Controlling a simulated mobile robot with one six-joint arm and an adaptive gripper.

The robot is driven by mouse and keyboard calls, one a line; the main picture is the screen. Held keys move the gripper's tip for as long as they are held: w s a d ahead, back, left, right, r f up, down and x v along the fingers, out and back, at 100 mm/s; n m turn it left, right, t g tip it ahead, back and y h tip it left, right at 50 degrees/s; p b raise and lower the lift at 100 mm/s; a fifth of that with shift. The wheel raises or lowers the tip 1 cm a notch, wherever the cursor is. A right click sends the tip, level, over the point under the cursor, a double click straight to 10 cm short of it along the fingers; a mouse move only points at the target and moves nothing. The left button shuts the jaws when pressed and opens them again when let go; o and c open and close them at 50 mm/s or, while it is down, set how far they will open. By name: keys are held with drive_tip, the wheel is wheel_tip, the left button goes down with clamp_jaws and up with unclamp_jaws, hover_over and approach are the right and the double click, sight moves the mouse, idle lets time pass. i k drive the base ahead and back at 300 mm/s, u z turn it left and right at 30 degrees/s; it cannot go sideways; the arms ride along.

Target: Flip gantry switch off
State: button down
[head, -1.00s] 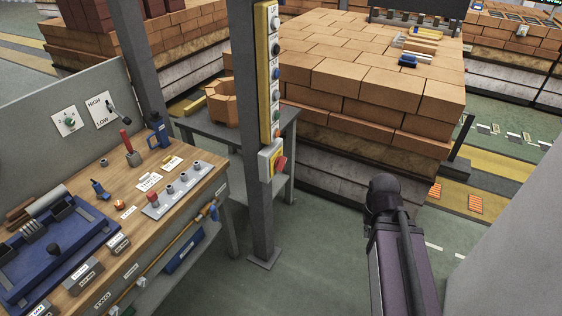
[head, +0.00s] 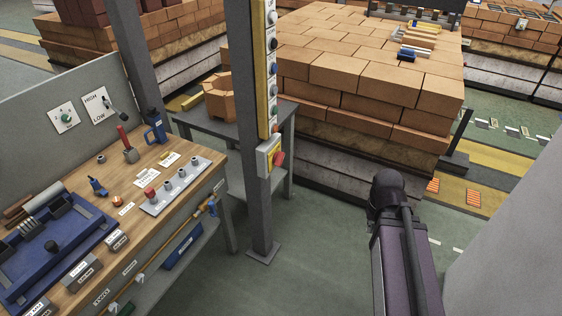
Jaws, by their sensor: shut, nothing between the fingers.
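A grey steel post (head: 257,205) stands in the middle of the head view. It carries a tall yellow-edged strip (head: 267,70) with several coloured buttons. Below the strip is a grey and yellow switch box (head: 266,157) with a red handle (head: 278,158) on its right side. No label says which control is the gantry switch, and the handle's exact setting is too small to tell. My dark arm link (head: 400,245) rises at the lower right, apart from the post. My gripper is not in view.
A wooden workbench (head: 160,205) with tools stands at left. Its back board holds a HIGH/LOW lever (head: 116,106) and a green knob (head: 66,118). A grey side table (head: 190,122) with a hexagonal brick piece (head: 219,98) and a brick stack (head: 355,75) stand behind the post. Green floor is clear in front.

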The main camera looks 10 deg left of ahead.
sight(279, 158)
drive_tip(key=z, duration=1)
drive_tip(key=k, duration=0.65)
drive_tip(key=u, duration=0.95)
drive_tip(key=i, duration=0.85)
drive_tip(key=u, duration=0.05)
